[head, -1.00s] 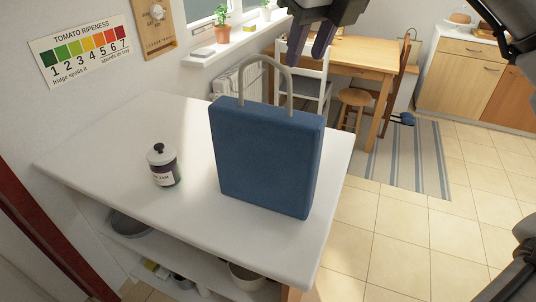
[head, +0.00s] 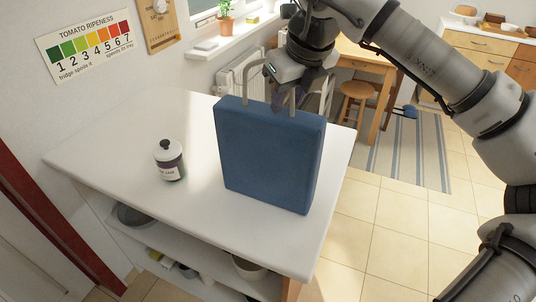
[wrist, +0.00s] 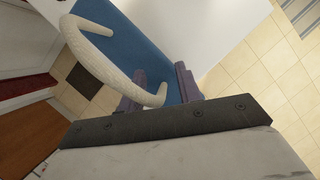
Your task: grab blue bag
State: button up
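The blue bag (head: 268,150) stands upright on the white counter, with a pale, arched handle (head: 245,88) on top. My gripper (head: 293,98) is at the right part of the handle, just above the bag's top edge, and covers some of the handle. In the wrist view the two purple fingers (wrist: 161,82) are apart. The near end of the pale handle (wrist: 112,72) lies between or just in front of them, and the blue bag top (wrist: 135,45) is beyond. I cannot tell whether the fingers touch the handle.
The white counter (head: 115,150) holds a dark-lidded jar (head: 169,162) left of the bag. A shelf with bowls is below. A wooden table (head: 362,55) and stool (head: 356,92) stand behind. Tiled floor (head: 400,225) is open at the right.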

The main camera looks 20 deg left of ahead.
grip_shut()
jog(key=shift+r, duration=0.15)
dwell(0.4)
